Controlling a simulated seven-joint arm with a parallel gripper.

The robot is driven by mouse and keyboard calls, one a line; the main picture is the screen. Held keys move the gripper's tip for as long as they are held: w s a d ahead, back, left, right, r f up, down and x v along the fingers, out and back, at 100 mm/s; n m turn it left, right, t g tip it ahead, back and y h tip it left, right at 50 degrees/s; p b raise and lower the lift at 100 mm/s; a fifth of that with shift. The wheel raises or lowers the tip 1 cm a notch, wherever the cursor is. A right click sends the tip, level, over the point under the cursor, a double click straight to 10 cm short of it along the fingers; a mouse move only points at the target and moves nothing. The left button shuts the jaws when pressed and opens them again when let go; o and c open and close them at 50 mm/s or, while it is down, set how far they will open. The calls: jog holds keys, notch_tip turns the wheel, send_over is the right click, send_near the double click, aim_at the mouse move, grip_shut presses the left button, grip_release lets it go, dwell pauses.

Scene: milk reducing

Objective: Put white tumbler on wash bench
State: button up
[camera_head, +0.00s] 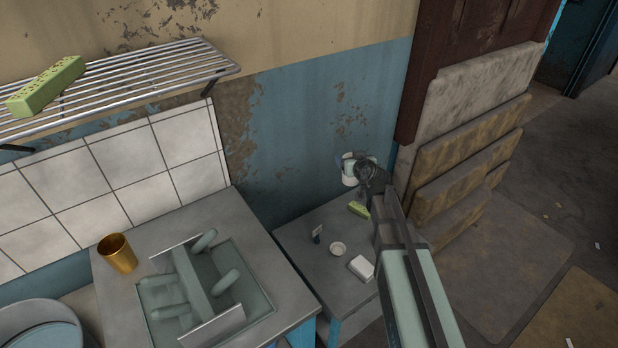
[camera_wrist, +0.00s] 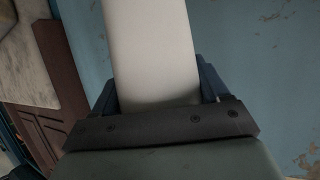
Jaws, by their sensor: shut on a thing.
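My gripper (camera_head: 354,166) is near the blue wall, above the back of a low grey bench (camera_head: 305,255) that may be the wash bench. It is shut on the white tumbler (camera_head: 348,180), which shows only as a small pale shape, partly hidden by my gripper. In the wrist view the white tumbler (camera_wrist: 155,45) fills the space between the dark fingers of my gripper (camera_wrist: 158,85). Its far end runs out of the top of that view. The tumbler appears to be above the bench top and apart from it.
On the low bench are a green sponge (camera_head: 359,209), a small white dish (camera_head: 338,248), a white block (camera_head: 361,268) and a small dark item (camera_head: 316,234). A higher counter (camera_head: 195,222) at left holds a gold cup (camera_head: 118,253). Stacked boards (camera_head: 465,150) stand at right.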

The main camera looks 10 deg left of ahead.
jog(key=s+a+r+n+g+y, duration=0.1)
jog(key=s+a+r, duration=0.25)
jog(key=a, duration=0.55)
jog(key=s+a+r+n+g+y, duration=0.15)
jog(key=s+a, duration=0.25)
jog(key=a, duration=0.4)
jog(key=s+a+r+n+y, duration=0.2)
jog(key=s+a+r, duration=0.15)
jog(key=a, duration=0.55)
jog(key=s+a+r+n+g+y, duration=0.1)
jog(key=s+a+r+n+g, duration=0.15)
jog(key=s+a, duration=0.45)
jog(key=s+a+r+n+g+y, duration=0.1)
jog(key=s+a+r, duration=0.3)
jog(key=s, duration=0.5)
jog(key=shift+n+g+y, duration=0.4)
jog(key=shift+g+y, duration=0.05)
jog(key=shift+g, duration=0.05)
jog(key=shift+s+a+f, duration=0.1)
jog(key=shift+s+f, duration=0.2)
jog(key=shift+f, duration=1.8)
jog(key=shift+s+f, duration=0.3)
jog(key=shift+f, duration=1.75)
jog(key=shift+s+a+f, duration=0.1)
jog(key=shift+s+f, duration=0.2)
jog(key=shift+f, duration=1.8)
jog(key=shift+f, duration=0.1)
jog(key=o, duration=1.1)
